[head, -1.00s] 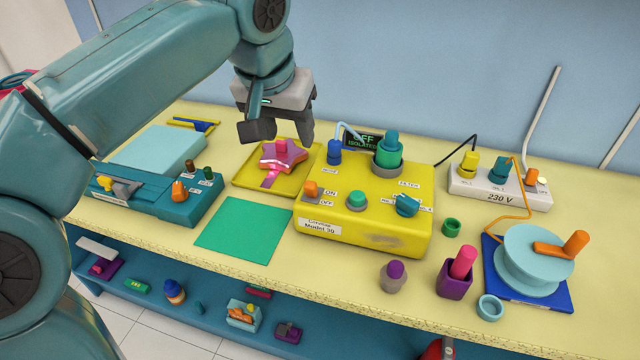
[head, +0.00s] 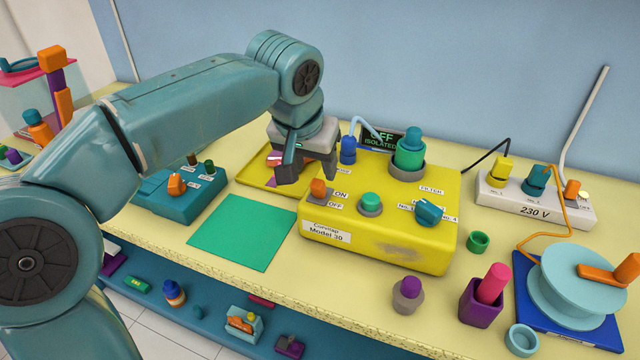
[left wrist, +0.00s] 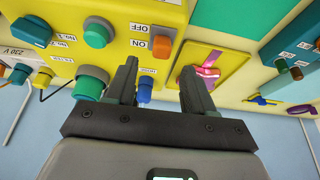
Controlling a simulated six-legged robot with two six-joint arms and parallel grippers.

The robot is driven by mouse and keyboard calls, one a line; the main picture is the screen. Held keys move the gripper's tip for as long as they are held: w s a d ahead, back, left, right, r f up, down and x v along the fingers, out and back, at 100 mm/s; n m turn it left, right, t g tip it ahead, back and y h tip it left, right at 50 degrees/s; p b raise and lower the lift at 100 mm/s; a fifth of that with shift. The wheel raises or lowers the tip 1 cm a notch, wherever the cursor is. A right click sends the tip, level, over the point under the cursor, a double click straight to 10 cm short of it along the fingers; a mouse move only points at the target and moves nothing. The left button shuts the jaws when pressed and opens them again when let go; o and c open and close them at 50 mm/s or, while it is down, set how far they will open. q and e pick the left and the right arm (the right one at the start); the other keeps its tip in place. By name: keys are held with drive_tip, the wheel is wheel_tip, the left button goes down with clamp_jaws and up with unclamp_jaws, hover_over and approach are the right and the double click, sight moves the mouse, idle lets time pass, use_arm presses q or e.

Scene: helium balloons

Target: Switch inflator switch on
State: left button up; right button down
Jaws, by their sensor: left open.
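The yellow inflator box (head: 375,225), labelled Model 30, stands on the bench. Its orange switch (head: 319,187) sits on a grey plate at the left of the top, beside ON and OFF labels; I cannot tell which way it is set. A dark display (head: 390,137) behind reads OFF ISOLATED. My left gripper (head: 306,177) is open and empty, pointing down just behind the switch. In the left wrist view the orange switch (left wrist: 161,46) appears between the fingers (left wrist: 160,72), beyond their tips and apart from them. My right gripper is not in view.
A blue plug (head: 348,150) with a cable and a teal filter cylinder (head: 410,155) rise behind the switch. A teal knob (head: 429,211) and green button (head: 370,203) are to its right. A yellow tray (head: 252,175) lies left. The green mat (head: 240,232) is bare.

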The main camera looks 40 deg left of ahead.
sight(317, 181)
use_arm(q)
drive_tip(key=x, duration=0.5)
drive_tip(key=shift+w+a+f, duration=0.1)
drive_tip(key=shift+w+f, duration=0.05)
drive_tip(key=shift+f, duration=0.25)
drive_tip(key=shift+a+f, duration=0.1)
drive_tip(key=shift+f, duration=0.1)
